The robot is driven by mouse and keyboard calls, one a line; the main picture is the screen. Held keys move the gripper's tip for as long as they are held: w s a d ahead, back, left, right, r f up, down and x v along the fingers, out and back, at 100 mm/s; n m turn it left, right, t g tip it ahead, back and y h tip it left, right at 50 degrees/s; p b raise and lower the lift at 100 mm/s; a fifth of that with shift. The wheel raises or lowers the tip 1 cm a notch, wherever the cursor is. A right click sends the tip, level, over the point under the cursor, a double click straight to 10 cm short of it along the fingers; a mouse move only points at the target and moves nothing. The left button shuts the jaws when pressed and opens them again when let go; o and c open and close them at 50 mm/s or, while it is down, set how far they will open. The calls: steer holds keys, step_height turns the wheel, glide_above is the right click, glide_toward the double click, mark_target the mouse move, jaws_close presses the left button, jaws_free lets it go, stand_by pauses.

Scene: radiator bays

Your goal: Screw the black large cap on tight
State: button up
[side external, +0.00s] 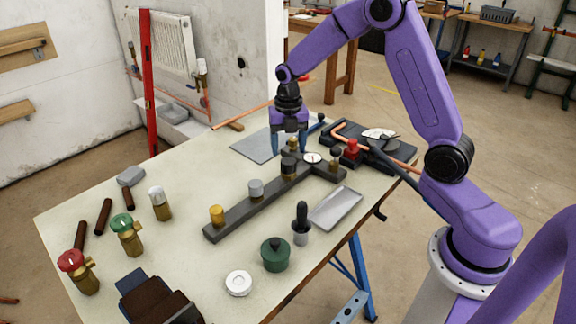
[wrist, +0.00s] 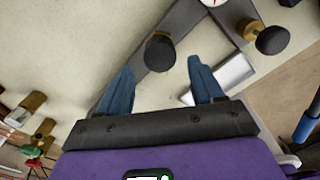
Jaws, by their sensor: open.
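The black large cap (side external: 288,166) sits on the dark manifold bar (side external: 235,219), between a grey cap (side external: 256,188) and the round white gauge (side external: 312,157). In the wrist view the black cap (wrist: 160,52) is just beyond my fingertips, roughly between their lines. My gripper (side external: 289,148) points down above the far end of the bar, and its fingers are apart with nothing held. In the wrist view my gripper (wrist: 162,68) also shows spread fingers, clear of the cap. How tightly the cap sits cannot be told.
A smaller black knob on brass (side external: 335,158) stands on the crossbar, beside a red part (side external: 351,148). A gold cap (side external: 217,215) is at the bar's near end. A silver tray (side external: 335,208), dark green pot (side external: 275,254) and brass valves (side external: 127,235) stand around it.

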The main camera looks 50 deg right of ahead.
mark_target(288, 161)
steer(key=shift+n, duration=0.7)
steer(key=shift+f, duration=0.1)
steer(key=shift+f, duration=2.4)
